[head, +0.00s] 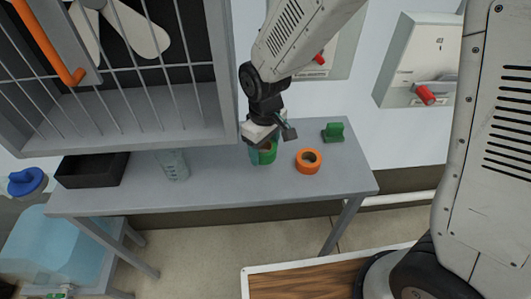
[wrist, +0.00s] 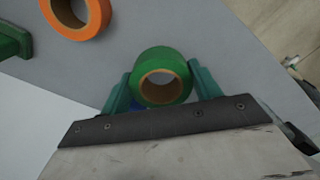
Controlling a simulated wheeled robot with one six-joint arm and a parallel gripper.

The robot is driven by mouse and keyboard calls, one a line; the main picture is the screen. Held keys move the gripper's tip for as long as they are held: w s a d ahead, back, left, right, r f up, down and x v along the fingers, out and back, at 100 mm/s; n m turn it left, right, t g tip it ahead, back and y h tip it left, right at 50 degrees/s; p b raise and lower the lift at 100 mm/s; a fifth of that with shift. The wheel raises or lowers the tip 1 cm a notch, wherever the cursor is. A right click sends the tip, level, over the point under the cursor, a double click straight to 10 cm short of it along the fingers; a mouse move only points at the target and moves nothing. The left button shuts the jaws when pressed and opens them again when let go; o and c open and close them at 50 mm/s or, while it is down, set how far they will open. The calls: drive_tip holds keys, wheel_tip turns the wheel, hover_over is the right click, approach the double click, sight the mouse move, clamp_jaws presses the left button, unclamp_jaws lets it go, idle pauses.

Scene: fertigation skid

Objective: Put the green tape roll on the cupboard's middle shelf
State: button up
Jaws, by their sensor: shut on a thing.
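The green tape roll (head: 267,154) is at my gripper (head: 262,146) over the grey table (head: 220,190) in the head view. In the wrist view the green tape roll (wrist: 162,62) sits between the two green fingers of my gripper (wrist: 161,85), which are shut on it. Whether the roll touches the table or is just above it I cannot tell. A cupboard with a grey frame, wire bars and an orange handle (head: 52,45) is at the upper left of the head view. Its middle shelf cannot be made out.
An orange tape roll (head: 309,160) lies right of the green one. A green block-like item (head: 334,132) stands behind it. A clear measuring beaker (head: 173,166) and a black tray (head: 92,170) are on the table's left. Wall boxes with red switches (head: 425,95) are behind.

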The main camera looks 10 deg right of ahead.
sight(265, 158)
wheel_tip(265, 158, down, 4)
drive_tip(key=shift+f, duration=0.15)
drive_tip(key=shift+w+f, duration=0.1)
drive_tip(key=shift+w, duration=0.05)
drive_tip(key=shift+f, duration=0.1)
drive_tip(key=o, duration=1)
wheel_tip(265, 158, up, 12)
drive_tip(key=shift+r, duration=0.15)
